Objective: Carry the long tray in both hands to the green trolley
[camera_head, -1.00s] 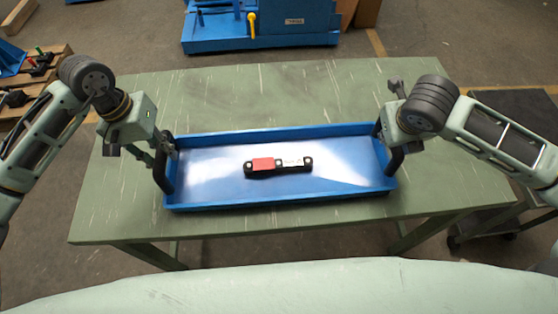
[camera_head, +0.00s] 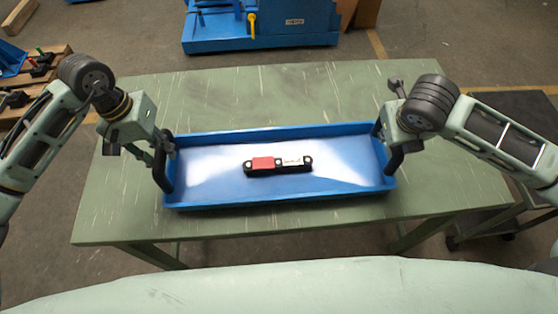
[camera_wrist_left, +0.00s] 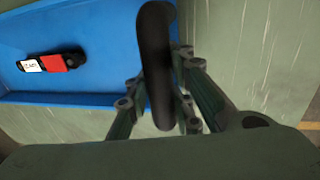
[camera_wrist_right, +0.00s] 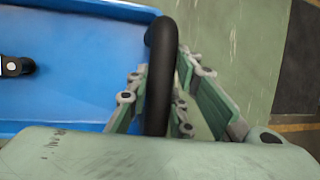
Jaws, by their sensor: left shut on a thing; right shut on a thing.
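The long blue tray (camera_head: 220,188) is in the middle of the head view, over the green table. A black part with a red and a white patch (camera_head: 278,165) lies inside it. My left gripper (camera_head: 165,150) is shut on the black handle at the tray's left end; the handle (camera_wrist_left: 157,70) stands between its fingers in the left wrist view. My right gripper (camera_head: 388,140) is shut on the right-end handle, and that handle (camera_wrist_right: 160,80) crosses its fingers in the right wrist view. The tray looks level. I cannot tell whether its underside touches the table. No green trolley is clearly identifiable.
The scratched green table (camera_head: 290,85) has free room behind and beside the tray. A dark cart (camera_head: 510,110) stands at the right. A blue machine (camera_head: 262,35) stands at the back, and a wooden pallet with parts (camera_head: 45,75) at the left.

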